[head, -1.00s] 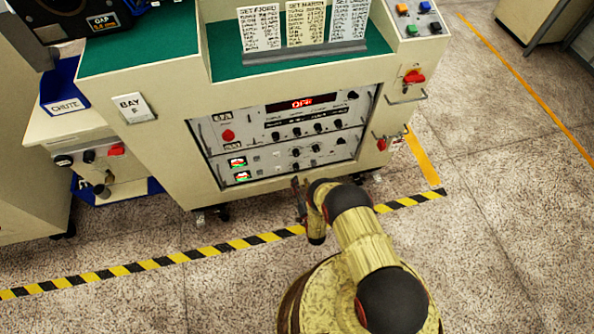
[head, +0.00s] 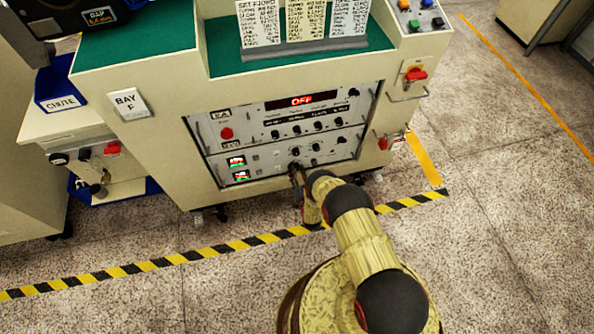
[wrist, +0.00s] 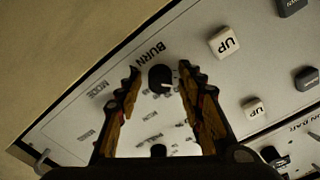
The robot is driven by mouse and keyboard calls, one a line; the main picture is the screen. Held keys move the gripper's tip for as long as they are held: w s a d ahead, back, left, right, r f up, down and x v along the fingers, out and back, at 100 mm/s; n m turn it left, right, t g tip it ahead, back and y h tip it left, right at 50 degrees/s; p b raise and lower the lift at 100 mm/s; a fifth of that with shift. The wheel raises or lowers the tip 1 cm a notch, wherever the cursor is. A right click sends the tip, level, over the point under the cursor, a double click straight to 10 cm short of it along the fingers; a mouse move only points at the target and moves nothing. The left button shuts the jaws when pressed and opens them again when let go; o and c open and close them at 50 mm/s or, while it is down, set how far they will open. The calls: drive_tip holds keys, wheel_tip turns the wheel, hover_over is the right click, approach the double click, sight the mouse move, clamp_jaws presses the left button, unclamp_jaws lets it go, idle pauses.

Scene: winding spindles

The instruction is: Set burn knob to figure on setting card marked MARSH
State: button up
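The burn knob (wrist: 161,78) is small, round and black with a pale pointer line. In the wrist view it sits beside the rotated print BURN on a white panel. My gripper (wrist: 161,88) is open, with one finger on each side of the knob and visible gaps between; I cannot tell its depth to the panel. In the head view my gripper (head: 297,178) is at the lower part of the panel and hides part of it. The cream middle card (head: 306,20) stands on the bench; its heading is cut off and its figures are too small to read.
White cards (head: 259,22) and (head: 348,17) flank it. The panel's red display (head: 302,101) reads OFF. Other knobs (head: 318,126) and a red button (head: 226,133) are close by. White keys marked UP (wrist: 223,42) lie right of the fingers. Handles flank the panel.

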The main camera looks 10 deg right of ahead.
clamp_jaws()
drive_tip(key=shift+m, duration=0.3)
idle(0.3)
drive_tip(key=m, duration=0.3)
drive_tip(key=shift+m, duration=0.3)
drive_tip(key=m, duration=0.4)
drive_tip(key=shift+m, duration=0.3)
drive_tip(key=m, duration=0.4)
drive_tip(key=shift+s+m, duration=0.1)
drive_tip(key=shift+m, duration=2.3)
drive_tip(key=shift+o, duration=0.9)
unclamp_jaws()
